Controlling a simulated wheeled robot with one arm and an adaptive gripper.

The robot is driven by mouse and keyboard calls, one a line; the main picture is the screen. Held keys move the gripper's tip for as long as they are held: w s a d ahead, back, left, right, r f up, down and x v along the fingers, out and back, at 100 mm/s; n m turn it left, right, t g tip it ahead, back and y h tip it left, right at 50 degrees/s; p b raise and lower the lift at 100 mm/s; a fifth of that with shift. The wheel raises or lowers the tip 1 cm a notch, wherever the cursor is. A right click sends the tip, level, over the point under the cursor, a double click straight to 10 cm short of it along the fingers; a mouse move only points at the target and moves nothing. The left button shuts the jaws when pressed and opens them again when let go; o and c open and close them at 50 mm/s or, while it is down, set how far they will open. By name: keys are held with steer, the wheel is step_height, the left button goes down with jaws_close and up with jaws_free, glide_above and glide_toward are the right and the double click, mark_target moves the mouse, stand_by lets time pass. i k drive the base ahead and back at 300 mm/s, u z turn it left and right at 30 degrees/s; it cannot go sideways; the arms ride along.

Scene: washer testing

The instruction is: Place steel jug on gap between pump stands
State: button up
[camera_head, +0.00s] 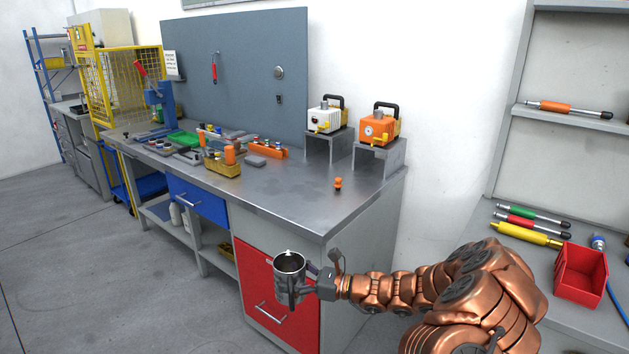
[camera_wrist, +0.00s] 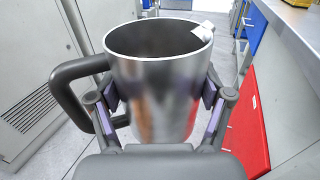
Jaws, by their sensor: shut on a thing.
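The steel jug (camera_head: 290,277) is held upright in my gripper (camera_head: 312,286), in front of the red drawer and below the bench top. In the wrist view the jug (camera_wrist: 158,85) fills the middle, with its dark handle to the left and the gripper's fingers (camera_wrist: 160,108) closed on its two sides. Two grey pump stands stand at the bench's far right end. The left stand (camera_head: 326,147) bears a white and yellow pump (camera_head: 325,117). The right stand (camera_head: 379,160) bears an orange pump (camera_head: 378,130). A narrow gap lies between the stands.
A small orange part (camera_head: 338,184) stands on the bench top (camera_head: 290,200) in front of the stands. An orange tray (camera_head: 267,150) and yellow bin (camera_head: 222,166) lie further left. The front right of the bench is clear. A side bench at right holds a red bin (camera_head: 580,275).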

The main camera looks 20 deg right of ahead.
mark_target(334, 174)
steer(key=u, duration=0.7)
steer(key=k, duration=1)
steer(key=u, duration=1.1)
steer(key=i, duration=1.2)
steer(key=z, duration=0.6)
steer(key=i, duration=0.75)
steer(key=z, duration=1.35)
steer(key=i, duration=0.5)
steer(key=z, duration=0.5)
